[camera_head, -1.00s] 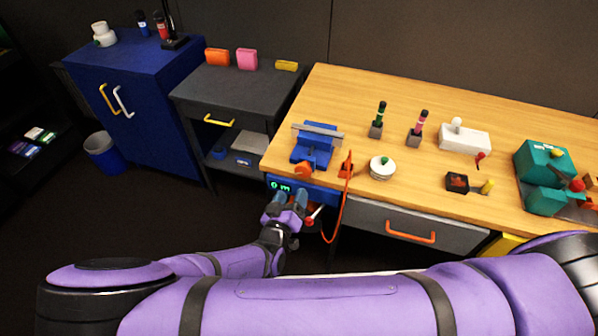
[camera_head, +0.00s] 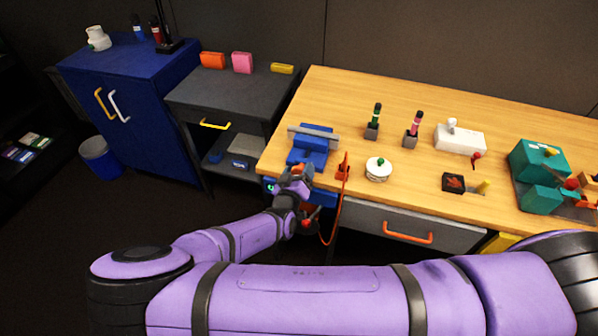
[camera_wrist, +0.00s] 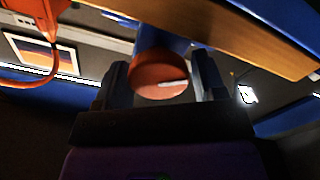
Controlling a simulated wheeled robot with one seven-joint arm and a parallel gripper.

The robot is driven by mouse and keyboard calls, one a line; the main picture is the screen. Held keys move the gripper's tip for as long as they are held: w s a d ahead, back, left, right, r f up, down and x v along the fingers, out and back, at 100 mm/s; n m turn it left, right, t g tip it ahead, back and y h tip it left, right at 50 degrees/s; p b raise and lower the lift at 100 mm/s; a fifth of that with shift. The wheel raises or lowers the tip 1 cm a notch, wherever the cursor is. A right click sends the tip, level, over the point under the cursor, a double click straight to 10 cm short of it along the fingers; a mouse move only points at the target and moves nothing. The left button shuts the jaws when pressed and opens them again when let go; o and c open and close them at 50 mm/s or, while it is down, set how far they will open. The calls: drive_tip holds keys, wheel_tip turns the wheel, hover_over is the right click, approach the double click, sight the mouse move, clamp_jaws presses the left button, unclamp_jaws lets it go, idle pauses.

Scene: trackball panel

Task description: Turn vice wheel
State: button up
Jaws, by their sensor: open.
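The blue vice (camera_head: 312,146) is mounted at the left front corner of the wooden workbench, with a grey bar across its top. Its orange wheel (camera_head: 299,170) faces the bench front and is partly hidden by my gripper (camera_head: 294,176). In the wrist view the round orange wheel (camera_wrist: 160,80) has a pale mark and sits at the end of a blue shaft. My gripper (camera_wrist: 160,88) is open, with one finger on each side of the wheel. I cannot tell whether the fingers touch it.
An orange tool (camera_head: 343,168) with a hanging orange cable stands right of the vice. A white round knob (camera_head: 378,169) is further right. The wooden bench edge (camera_wrist: 225,35) passes close to the fingers in the wrist view. A drawer with an orange handle (camera_head: 408,237) is below.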

drive_tip(key=c, duration=0.6)
drive_tip(key=m, duration=0.5)
drive_tip(key=shift+d+m, duration=0.15)
drive_tip(key=shift+m, duration=0.25)
drive_tip(key=m, duration=0.6)
drive_tip(key=shift+s+d, duration=0.1)
drive_tip(key=shift+s, duration=0.05)
drive_tip(key=shift+m, duration=0.3)
drive_tip(key=o, duration=0.6)
